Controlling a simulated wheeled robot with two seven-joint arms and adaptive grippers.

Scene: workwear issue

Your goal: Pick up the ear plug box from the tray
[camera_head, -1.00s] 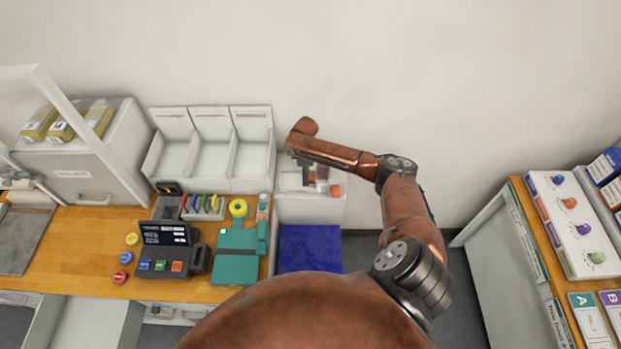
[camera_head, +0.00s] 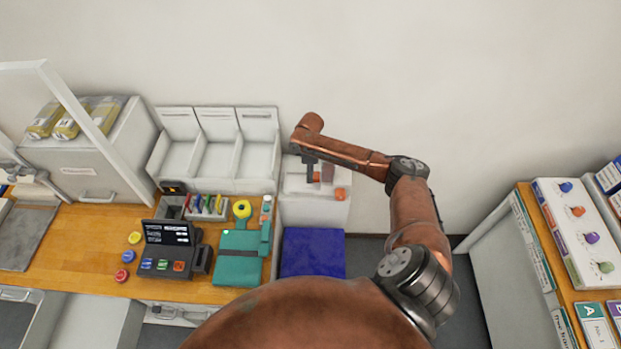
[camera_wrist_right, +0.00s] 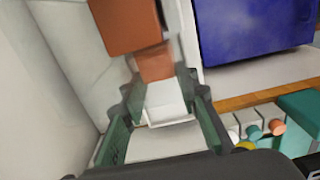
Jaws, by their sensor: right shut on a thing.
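The white tray (camera_head: 300,209) stands to the right of the wooden counter. My right gripper (camera_head: 313,177) is over it, pointing down. In the right wrist view, its two green-lined fingers (camera_wrist_right: 168,112) are shut on a small box with a white face (camera_wrist_right: 167,97) and an orange-brown part, which I take to be the ear plug box. Its lower side is hidden, so I cannot tell whether it touches the tray. Another orange-brown box (camera_wrist_right: 124,24) is close by; it also shows in the head view (camera_head: 340,194). My left gripper is not in view.
A blue box (camera_head: 312,252) is in front of the tray. A white three-part bin (camera_head: 215,172) stands to its left, behind a teal clipboard (camera_head: 238,262) and a dark terminal (camera_head: 168,262). A shelf with boxes (camera_head: 575,225) is at the right. The wall is close behind.

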